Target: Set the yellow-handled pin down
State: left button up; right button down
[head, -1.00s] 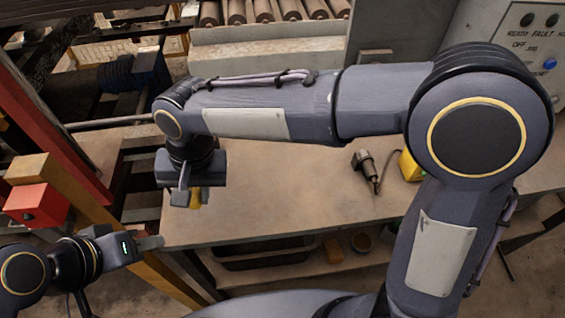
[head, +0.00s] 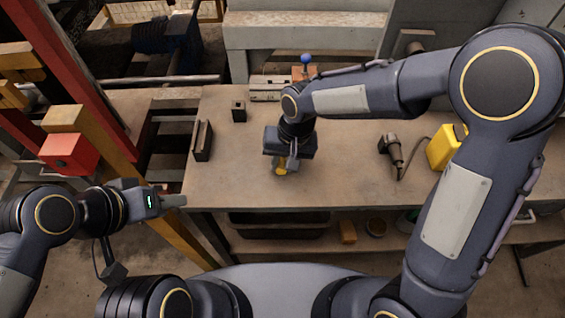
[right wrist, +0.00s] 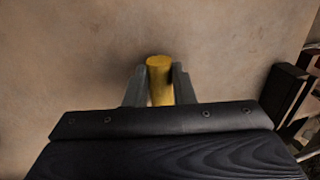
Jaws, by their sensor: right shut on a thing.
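The yellow-handled pin (head: 280,171) shows as a short yellow end below my right gripper (head: 286,165), over the workbench (head: 340,185). In the right wrist view the yellow handle (right wrist: 159,80) sits between the two fingers of my right gripper (right wrist: 160,88), which are shut on it. The rest of the pin is hidden, and I cannot tell whether it touches the bench top. My left gripper (head: 172,200) is at the left, off the bench's front left corner, away from the pin. Its fingers are too small and edge-on to tell whether they are open.
A dark slotted block (head: 203,140) and a small dark block (head: 239,111) stand on the bench at left. A corded tool (head: 391,150) and a yellow box (head: 445,148) are at right. A blue-knobbed device (head: 305,68) is at the back. Bare bench surrounds the right gripper.

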jog(key=shift+f, duration=0.5)
jog(key=shift+f, duration=0.1)
jog(key=c, duration=1.2)
grip_release()
